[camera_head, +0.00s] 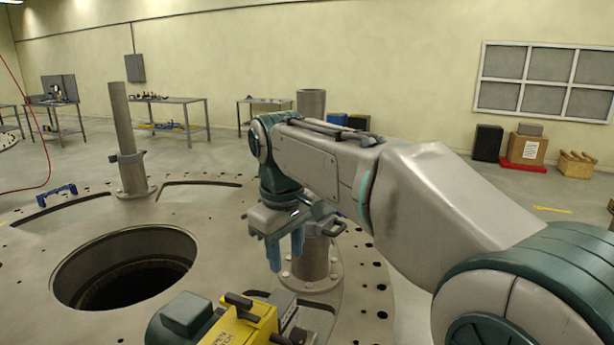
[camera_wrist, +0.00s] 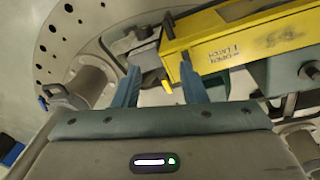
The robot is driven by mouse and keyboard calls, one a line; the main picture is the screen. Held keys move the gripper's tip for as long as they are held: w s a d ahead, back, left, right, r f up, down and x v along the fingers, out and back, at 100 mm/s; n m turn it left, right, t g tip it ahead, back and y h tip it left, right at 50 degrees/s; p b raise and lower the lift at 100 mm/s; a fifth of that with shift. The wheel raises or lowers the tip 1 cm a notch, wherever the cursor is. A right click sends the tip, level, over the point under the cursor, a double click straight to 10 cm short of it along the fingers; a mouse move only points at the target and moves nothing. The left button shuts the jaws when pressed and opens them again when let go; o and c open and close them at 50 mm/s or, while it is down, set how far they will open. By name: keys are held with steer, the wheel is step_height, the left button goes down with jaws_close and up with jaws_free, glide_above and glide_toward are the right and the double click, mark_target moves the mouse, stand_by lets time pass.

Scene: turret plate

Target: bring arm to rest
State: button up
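My arm reaches in from the right in the head view and bends down to my gripper (camera_head: 285,252). The gripper points down above the turret plate (camera_head: 215,219), with its two blue fingers apart. In the wrist view my gripper (camera_wrist: 160,80) also shows a clear gap between the fingers and nothing held. A yellow tool (camera_head: 243,322) with dark green and grey ends lies below and nearer the camera. It also shows in the wrist view (camera_wrist: 240,40), beyond the fingertips, with lettering on its side.
A round open hole (camera_head: 125,270) is in the plate at left. A tall post (camera_head: 125,140) stands behind it, and a second post (camera_head: 312,260) stands close behind my gripper. A blue handle-like piece (camera_head: 56,194) lies at the plate's far left. Workbenches (camera_head: 180,101) line the wall.

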steer(key=s+d+f+m+t, duration=0.1)
steer(key=s+d+f+m, duration=0.4)
steer(key=s+d+f, duration=0.2)
steer(key=s+d+f+m+t, duration=0.1)
steer(key=s+d+f+m, duration=0.3)
steer(key=s+d, duration=0.5)
steer(key=d+f, duration=0.2)
steer(key=d, duration=0.1)
steer(key=shift+s+d+f+m, duration=0.15)
steer(key=shift+s+f+m, duration=0.1)
steer(key=shift+f+m, duration=0.15)
